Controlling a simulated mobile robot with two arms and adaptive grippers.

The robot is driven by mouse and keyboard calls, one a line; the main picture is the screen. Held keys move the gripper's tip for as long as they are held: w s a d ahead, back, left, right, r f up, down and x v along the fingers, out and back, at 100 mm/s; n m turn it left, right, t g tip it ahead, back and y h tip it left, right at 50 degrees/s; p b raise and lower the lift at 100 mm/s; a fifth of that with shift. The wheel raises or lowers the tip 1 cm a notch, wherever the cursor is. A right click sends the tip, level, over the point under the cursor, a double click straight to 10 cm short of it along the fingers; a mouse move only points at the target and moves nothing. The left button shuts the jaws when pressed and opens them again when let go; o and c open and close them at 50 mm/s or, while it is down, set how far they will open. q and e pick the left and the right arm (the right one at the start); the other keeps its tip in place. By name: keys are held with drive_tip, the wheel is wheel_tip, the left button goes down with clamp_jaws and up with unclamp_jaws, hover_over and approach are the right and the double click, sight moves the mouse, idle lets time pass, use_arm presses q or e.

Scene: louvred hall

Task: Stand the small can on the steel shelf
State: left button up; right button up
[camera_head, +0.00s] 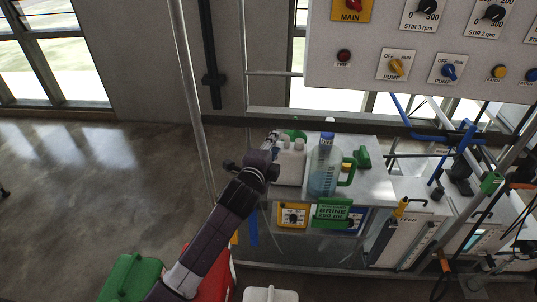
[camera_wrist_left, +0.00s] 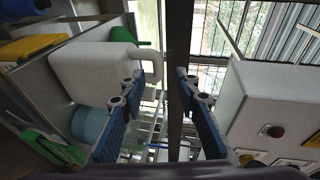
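A white can (camera_head: 290,167) with a moulded handle stands upright on the pale shelf (camera_head: 375,186), at its left end. It also shows large in the left wrist view (camera_wrist_left: 88,72), left of the fingers. My left gripper (camera_head: 273,137) is at the can's upper left side in the head view. In the wrist view its two blue fingers (camera_wrist_left: 163,110) are wide apart with nothing between them. The arm hides part of the can's left side. My right gripper is not in view.
A clear jug (camera_head: 323,174) of bluish liquid with a green handle stands right of the can, behind a green brine sign (camera_head: 333,212). A control panel (camera_head: 420,50) overhangs the right. A green can (camera_head: 131,277) and a white one (camera_head: 270,294) are low in front.

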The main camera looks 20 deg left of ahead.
use_arm(q)
drive_tip(key=v, duration=0.6)
drive_tip(key=shift+b, duration=0.3)
drive_tip(key=s+a+f+n+g, duration=0.15)
drive_tip(key=s+f, duration=0.25)
drive_tip(key=f, duration=0.9)
drive_tip(key=s+f+n+g, duration=0.3)
drive_tip(key=s+f, duration=0.2)
drive_tip(key=f, duration=0.9)
drive_tip(key=s+a+f+n+g, duration=0.1)
drive_tip(key=s+f+n+g, duration=0.2)
drive_tip(key=f, duration=1)
drive_tip(key=s+a+f+n+g, duration=0.1)
drive_tip(key=s+f+n+g, duration=0.1)
drive_tip(key=s+f, duration=0.7)
drive_tip(key=s+a+f+n+g, duration=0.1)
drive_tip(key=s+f+g, duration=0.1)
drive_tip(key=s+f, duration=0.65)
drive_tip(key=s+f+n+g, duration=0.1)
drive_tip(key=s+f+n, duration=0.1)
drive_tip(key=s, duration=1)
drive_tip(key=s+f+n+g, duration=0.2)
drive_tip(key=s+f, duration=0.1)
drive_tip(key=s, duration=1)
drive_tip(key=shift+s+a+f+n, duration=0.15)
drive_tip(key=shift+a+f+n, duration=0.05)
drive_tip(key=shift+a+n, duration=0.15)
